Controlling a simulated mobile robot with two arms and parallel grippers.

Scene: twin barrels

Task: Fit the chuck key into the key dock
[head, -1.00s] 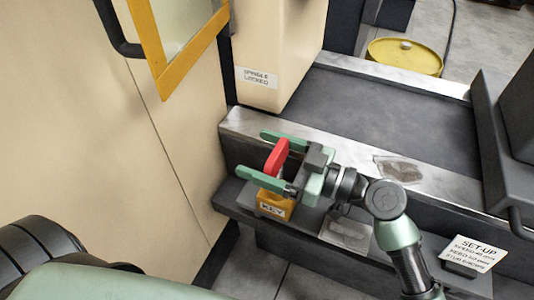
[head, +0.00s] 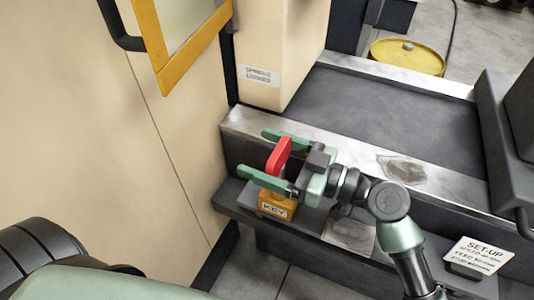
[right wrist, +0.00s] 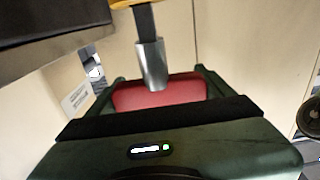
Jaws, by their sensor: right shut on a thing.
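The chuck key has a red handle (head: 279,154), held across the jaws of my right gripper (head: 256,152), which comes in from the right and is shut on it. In the right wrist view, the key's red grip (right wrist: 160,92) lies between the fingers, with a silver collar (right wrist: 151,66) and a dark shank beyond. The key dock (head: 276,205) is a yellow block labelled KEY on the dark ledge, directly below the gripper. A yellow edge (right wrist: 122,3) shows at the shank's far end. How deep the shank sits is hidden. My left gripper is not in view.
The dark ledge (head: 314,220) runs along the machine bed (head: 384,113). A beige panel (head: 100,170) stands at left and a beige housing (head: 279,45) behind the gripper. A yellow-framed door (head: 170,50) hangs upper left. A SET-UP sign (head: 478,254) stands at right.

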